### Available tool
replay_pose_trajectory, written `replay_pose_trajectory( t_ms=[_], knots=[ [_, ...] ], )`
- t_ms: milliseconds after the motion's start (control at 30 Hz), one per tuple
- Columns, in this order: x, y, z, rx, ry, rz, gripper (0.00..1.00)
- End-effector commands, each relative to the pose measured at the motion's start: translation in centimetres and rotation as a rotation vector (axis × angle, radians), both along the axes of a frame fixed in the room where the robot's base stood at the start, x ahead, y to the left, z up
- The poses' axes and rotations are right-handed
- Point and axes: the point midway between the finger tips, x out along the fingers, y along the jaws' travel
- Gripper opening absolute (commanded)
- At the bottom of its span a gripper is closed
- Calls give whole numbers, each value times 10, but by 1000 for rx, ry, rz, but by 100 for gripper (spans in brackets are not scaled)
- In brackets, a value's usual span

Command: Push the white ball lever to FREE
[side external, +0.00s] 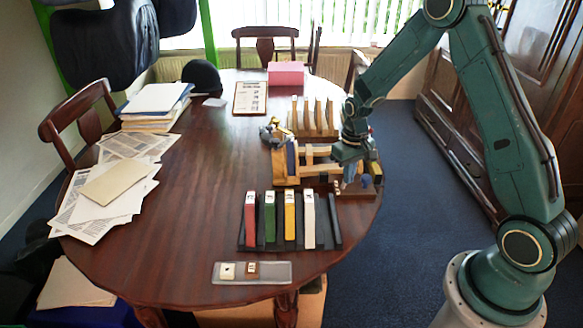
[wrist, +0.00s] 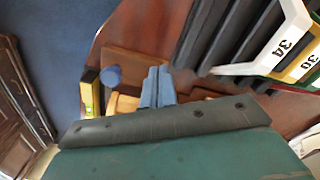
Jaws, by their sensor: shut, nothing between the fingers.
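My gripper (side external: 349,176) points down over the right part of a wooden fixture (side external: 311,168). In the wrist view its two blue-grey fingers (wrist: 158,84) are together with nothing between them. A blue round knob (wrist: 112,76) stands on the fixture's brown base, left of the fingers and apart from them; it also shows in the side view (side external: 366,180). A yellow and black piece (wrist: 90,93) lies at the fixture's edge. I cannot make out a white ball on a lever or a FREE mark in either view; the gripper and arm hide part of the fixture.
A dark rack (side external: 334,241) holds red, green, yellow and white upright pieces in front of the fixture. A wooden rack (side external: 314,122) stands behind it. A clear tray (side external: 277,273) with two small tiles lies at the front. Papers (side external: 108,190) cover the left; the table's middle is clear.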

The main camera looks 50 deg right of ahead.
Motion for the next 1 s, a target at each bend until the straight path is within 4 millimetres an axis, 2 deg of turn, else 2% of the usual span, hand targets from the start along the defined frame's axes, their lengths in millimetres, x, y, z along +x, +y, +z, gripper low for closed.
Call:
replay_pose_trajectory(
  t_ms=[1000],
  knots=[
    [0, 0, -12, 0, 1, 0, 0]
  ],
)
